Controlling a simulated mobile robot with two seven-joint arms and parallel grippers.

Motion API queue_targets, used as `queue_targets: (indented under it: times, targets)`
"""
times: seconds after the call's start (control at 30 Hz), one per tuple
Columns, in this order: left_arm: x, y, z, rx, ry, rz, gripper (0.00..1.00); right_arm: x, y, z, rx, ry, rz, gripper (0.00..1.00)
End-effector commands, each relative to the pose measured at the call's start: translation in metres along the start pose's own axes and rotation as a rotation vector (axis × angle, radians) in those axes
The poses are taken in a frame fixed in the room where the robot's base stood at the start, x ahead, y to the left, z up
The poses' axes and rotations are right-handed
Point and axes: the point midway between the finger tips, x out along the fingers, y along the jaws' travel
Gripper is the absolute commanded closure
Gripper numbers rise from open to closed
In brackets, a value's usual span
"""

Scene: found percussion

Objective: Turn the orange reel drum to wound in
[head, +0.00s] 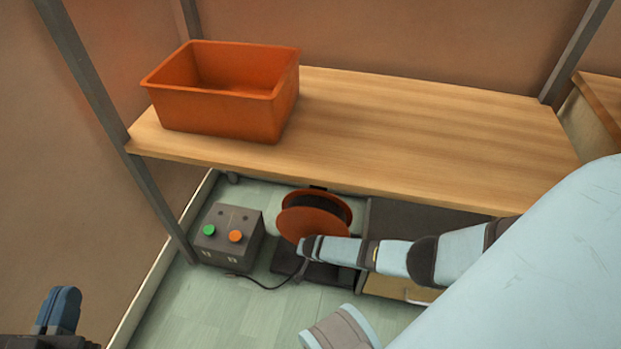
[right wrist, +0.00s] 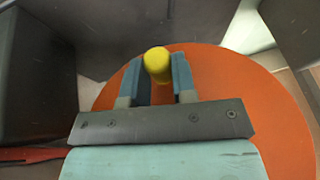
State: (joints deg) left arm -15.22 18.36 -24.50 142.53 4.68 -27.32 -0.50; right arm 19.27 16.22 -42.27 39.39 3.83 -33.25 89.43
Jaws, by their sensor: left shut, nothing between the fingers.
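The orange reel drum (head: 313,217) stands under the wooden shelf on a dark base, with dark cord or hose between its two discs. My right arm reaches in front of it in the head view, and its fingers are hard to make out there. In the right wrist view the orange disc (right wrist: 245,85) fills the middle. My right gripper (right wrist: 157,75) has its two blue fingers on either side of a yellow knob (right wrist: 157,62) on the disc, close against it. My left gripper (head: 62,308) is at the lower left, shut and empty, far from the reel.
A grey box (head: 228,238) with a green and an orange button stands left of the reel, with a black cable (head: 262,284) on the floor. An orange bin (head: 225,95) sits on the shelf (head: 420,130) above. Grey posts hold the shelf.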

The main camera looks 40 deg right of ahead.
Motion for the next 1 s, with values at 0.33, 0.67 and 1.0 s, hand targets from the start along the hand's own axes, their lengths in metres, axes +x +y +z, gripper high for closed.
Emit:
queue_targets:
  times: [0.33,0.67,1.0]
  targets:
    - [0.0,0.0,0.001,0.0,0.0,0.0,1.0,0.001,-0.003,0.002,0.022,-0.002,-0.043,1.0]
    - [0.0,-0.001,0.004,0.022,0.01,-0.005,1.0,0.003,-0.017,0.002,0.105,0.0,-0.242,1.0]
    - [0.003,-0.006,-0.004,0.071,0.05,-0.006,1.0,0.0,-0.033,-0.001,0.188,0.002,-0.456,1.0]
